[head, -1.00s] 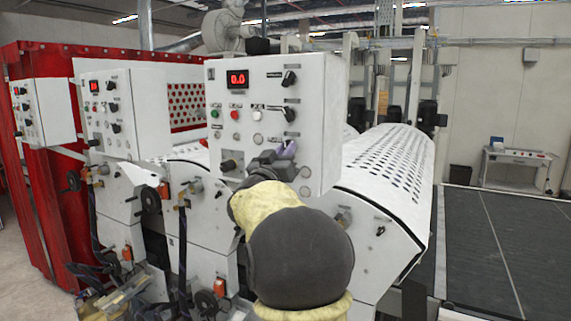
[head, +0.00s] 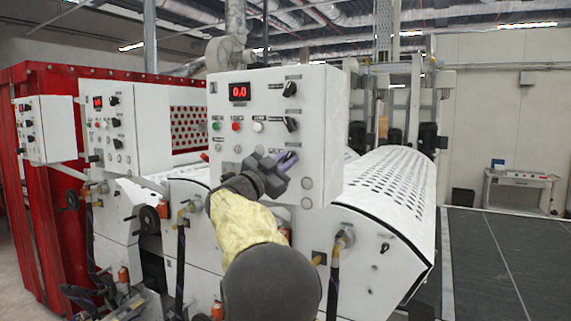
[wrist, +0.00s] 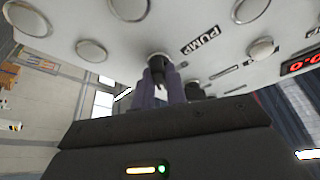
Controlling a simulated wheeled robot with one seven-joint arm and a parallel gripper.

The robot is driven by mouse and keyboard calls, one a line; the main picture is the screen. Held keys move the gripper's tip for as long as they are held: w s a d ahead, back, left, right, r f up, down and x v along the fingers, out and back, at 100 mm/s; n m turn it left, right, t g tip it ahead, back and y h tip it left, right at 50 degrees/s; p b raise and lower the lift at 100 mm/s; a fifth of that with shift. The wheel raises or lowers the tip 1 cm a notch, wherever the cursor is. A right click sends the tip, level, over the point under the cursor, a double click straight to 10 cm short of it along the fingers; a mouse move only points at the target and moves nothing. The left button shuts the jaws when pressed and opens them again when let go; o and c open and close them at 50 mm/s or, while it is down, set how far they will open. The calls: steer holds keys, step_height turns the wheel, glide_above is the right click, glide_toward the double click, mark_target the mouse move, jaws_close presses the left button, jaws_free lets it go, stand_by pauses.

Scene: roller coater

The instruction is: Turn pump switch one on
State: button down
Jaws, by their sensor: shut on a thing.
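The pump switch (wrist: 158,62) is a dark knob on the white control panel (head: 222,160), beside a PUMP label in the wrist view. My gripper (wrist: 163,78) has its two purple fingers closed around this knob. In the head view my gripper (head: 287,160) is at the panel's right side, below two other black knobs. It hides most of the pump switch there, so I cannot tell which way the knob points.
Above my gripper are a black knob (head: 291,124), another black knob (head: 290,89) and a red display (head: 239,92). Green, red and white buttons sit left of them. A perforated roller cover (head: 385,185) is close on the right. Similar panels stand to the left.

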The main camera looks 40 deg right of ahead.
stand_by(0.4)
steer(key=c, duration=1.4)
jaws_free()
steer(key=shift+c, duration=0.2)
steer(key=b+v, duration=0.7)
steer(key=v, duration=1)
steer(key=shift+a, duration=0.2)
steer(key=shift+f, duration=0.15)
steer(key=shift+w, duration=0.1)
